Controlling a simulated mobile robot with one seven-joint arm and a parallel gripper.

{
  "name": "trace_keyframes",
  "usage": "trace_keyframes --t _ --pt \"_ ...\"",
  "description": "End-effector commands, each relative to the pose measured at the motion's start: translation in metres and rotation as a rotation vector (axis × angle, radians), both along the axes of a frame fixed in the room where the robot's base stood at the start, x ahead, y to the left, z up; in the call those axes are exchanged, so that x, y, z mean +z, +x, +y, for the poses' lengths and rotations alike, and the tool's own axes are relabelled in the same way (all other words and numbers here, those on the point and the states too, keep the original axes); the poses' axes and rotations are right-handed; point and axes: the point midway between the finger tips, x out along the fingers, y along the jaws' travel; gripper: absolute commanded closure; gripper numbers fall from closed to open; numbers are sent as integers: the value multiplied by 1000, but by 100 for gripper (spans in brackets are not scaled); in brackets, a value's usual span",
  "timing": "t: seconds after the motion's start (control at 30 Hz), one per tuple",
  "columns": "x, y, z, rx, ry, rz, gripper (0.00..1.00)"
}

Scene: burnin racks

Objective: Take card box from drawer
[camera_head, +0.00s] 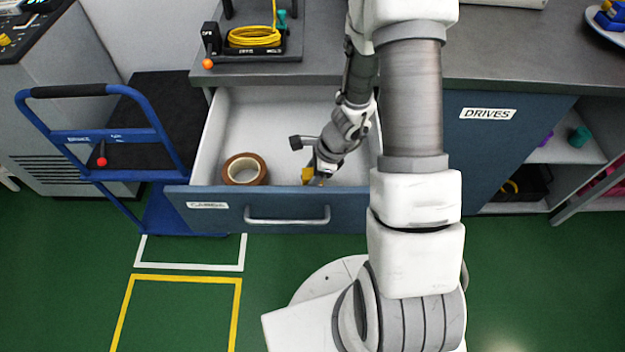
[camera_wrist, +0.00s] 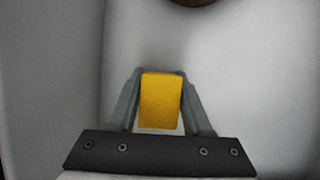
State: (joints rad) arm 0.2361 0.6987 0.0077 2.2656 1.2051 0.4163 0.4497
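The drawer (camera_head: 275,107) labelled "CARDS" is pulled open below the counter. A small yellow card box (camera_head: 307,175) is inside it, right of the tape roll. My gripper (camera_head: 315,174) reaches down into the drawer at the card box. In the wrist view the yellow card box (camera_wrist: 161,100) sits between the two grey fingers of my gripper (camera_wrist: 160,95), which appear to touch both its sides. Whether the box rests on the drawer floor or is slightly above it is hard to tell.
A brown tape roll (camera_head: 244,169) lies in the drawer's left front. A blue trolley (camera_head: 150,135) stands left of the drawer. A tray with a yellow cable (camera_head: 255,38) sits on the counter (camera_head: 510,45) above. Open shelves (camera_head: 570,150) are at right.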

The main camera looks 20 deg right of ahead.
Motion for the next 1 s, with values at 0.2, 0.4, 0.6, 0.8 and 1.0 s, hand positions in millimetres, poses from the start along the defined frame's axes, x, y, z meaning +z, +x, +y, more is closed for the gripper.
trace_keyframes --t 0.2,0.4,0.6,0.8,1.0 --pt "0 0 0 0 0 0 92" --pt "0 0 0 0 0 0 100" --pt "6 0 0 1 0 -2 100" --pt "43 1 0 3 -1 -5 100" --pt "81 0 0 3 -1 -3 100"
